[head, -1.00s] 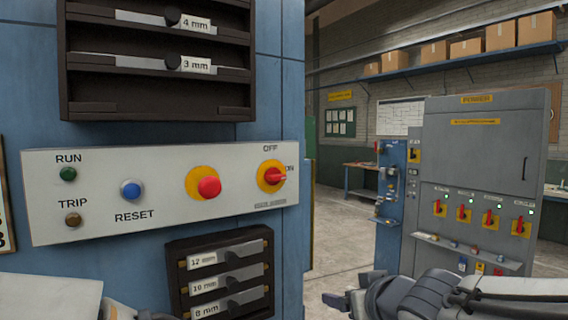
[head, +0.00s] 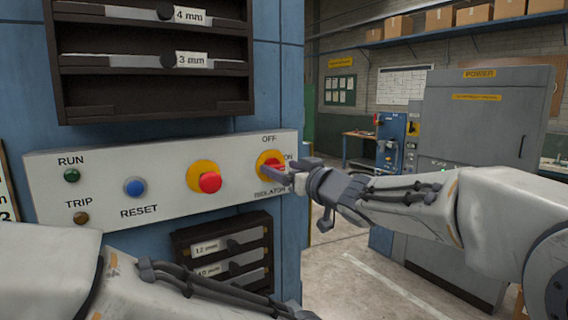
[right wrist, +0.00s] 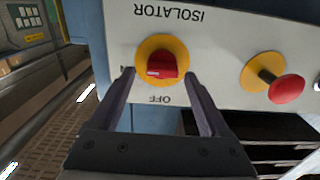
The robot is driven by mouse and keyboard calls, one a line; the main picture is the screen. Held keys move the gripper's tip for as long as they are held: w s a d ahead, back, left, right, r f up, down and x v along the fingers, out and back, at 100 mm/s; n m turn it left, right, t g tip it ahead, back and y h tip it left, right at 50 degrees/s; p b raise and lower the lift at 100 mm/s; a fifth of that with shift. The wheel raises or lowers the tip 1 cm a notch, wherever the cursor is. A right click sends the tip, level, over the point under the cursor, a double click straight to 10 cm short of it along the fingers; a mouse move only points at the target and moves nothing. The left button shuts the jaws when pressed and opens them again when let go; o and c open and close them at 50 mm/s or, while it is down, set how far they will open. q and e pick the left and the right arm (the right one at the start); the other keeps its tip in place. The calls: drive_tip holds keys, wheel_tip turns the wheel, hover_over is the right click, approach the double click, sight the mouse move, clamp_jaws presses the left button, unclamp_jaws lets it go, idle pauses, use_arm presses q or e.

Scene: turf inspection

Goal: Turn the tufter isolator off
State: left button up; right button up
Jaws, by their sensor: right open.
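The isolator is a red knob on a yellow disc (head: 265,162) at the right end of the pale panel. Its handle points sideways to ON in the right wrist view (right wrist: 162,65), where the panel appears upside down with OFF below the knob. My right gripper (head: 284,172) is in front of the isolator and partly covers it. In the right wrist view its open fingers (right wrist: 160,76) stand on either side of the knob, with a gap on both sides. My left arm is low in the head view; its gripper's jaw state is unclear.
The panel (head: 110,195) also carries a red stop button on yellow (head: 209,182), a blue RESET button (head: 134,187) and RUN and TRIP lamps. A dark rack (head: 155,75) is above, another (head: 190,237) below. A grey power cabinet (head: 490,120) stands behind my right arm.

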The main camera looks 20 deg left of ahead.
drive_tip(key=shift+w+a, duration=0.4)
drive_tip(key=shift+a, duration=0.15)
clamp_jaws()
drive_tip(key=shift+d, duration=0.1)
